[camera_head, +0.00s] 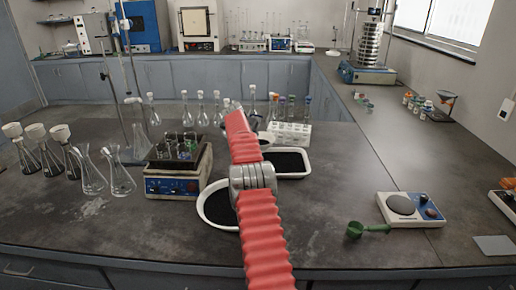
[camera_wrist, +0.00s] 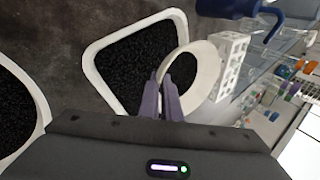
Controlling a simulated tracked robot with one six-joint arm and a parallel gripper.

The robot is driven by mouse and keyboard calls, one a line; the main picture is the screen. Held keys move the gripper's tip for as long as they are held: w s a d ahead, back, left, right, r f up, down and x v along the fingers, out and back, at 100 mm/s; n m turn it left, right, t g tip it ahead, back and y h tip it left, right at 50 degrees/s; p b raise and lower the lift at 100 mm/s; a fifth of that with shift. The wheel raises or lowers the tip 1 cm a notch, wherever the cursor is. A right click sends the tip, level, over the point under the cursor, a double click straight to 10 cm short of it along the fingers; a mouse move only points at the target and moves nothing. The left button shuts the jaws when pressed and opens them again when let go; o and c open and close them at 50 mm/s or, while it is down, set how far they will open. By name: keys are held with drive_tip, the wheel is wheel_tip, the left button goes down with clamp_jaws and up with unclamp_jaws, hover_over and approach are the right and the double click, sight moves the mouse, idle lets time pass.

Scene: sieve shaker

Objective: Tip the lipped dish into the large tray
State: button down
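The lipped dish (camera_wrist: 210,70) is a small round white dish with a pale rim and dark material inside. In the wrist view, the two purple-grey fingers of my gripper (camera_wrist: 163,95) are close together on its near rim. The dish is over or beside the right edge of a white, round-cornered tray (camera_wrist: 91,68) of black grains; its exact tilt is unclear. In the head view, this tray (camera_head: 307,163) is behind my red arm, with the dish (camera_head: 267,139) at its back left. A white oval tray (camera_head: 203,210) of black material is nearer; it also shows in the wrist view (camera_wrist: 40,100).
A white rack (camera_head: 290,134) stands just behind the round-cornered tray, with flasks and bottles behind it. A hot plate (camera_head: 172,187) with glassware is left of the oval tray. A balance (camera_head: 411,209) and green scoop (camera_head: 369,229) lie right. The bench between is clear.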

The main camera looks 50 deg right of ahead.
sight(270, 144)
drive_tip(key=shift+f+t+y, duration=0.25)
drive_tip(key=shift+t+y, duration=0.05)
drive_tip(key=shift+t, duration=0.1)
